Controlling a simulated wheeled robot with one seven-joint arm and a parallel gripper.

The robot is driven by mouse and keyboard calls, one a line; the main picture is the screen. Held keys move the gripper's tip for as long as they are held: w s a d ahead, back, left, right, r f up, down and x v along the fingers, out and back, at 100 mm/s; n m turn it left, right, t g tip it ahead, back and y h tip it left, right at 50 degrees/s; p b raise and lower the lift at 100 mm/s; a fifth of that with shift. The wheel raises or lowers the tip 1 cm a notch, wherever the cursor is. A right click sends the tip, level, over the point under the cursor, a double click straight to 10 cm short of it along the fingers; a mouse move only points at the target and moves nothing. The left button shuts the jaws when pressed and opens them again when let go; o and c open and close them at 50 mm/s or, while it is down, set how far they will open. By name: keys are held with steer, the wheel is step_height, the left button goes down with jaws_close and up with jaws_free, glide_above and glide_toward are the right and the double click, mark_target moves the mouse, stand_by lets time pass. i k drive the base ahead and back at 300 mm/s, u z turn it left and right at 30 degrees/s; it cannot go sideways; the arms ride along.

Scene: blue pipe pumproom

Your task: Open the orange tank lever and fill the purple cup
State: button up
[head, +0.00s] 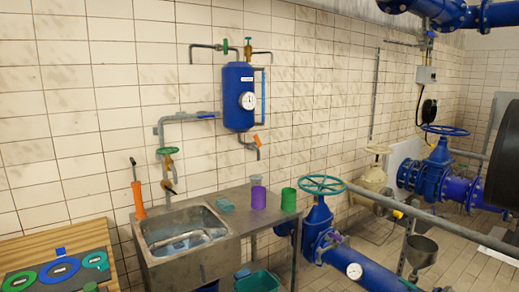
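The blue tank (238,97) with a round gauge hangs on the tiled wall. A small orange lever (257,140) sits on the outlet pipe (250,147) under the tank. The purple cup (258,198) stands upright on the metal counter, roughly below that outlet. A pale grey piece shows just above or behind the cup's rim; I cannot tell what it is. Whether the cup holds anything is not visible. My gripper is not in view.
A green cup (289,199) stands right of the purple cup, near a green handwheel (322,185) on blue piping. A metal sink (183,237) and an orange-handled tool (137,195) are to the left. A wooden table (30,247) holds a dark panel with coloured rings.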

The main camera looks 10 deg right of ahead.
mark_target(257, 142)
steer(key=z, duration=0.3)
steer(key=i, duration=2.6)
steer(key=u, duration=1.4)
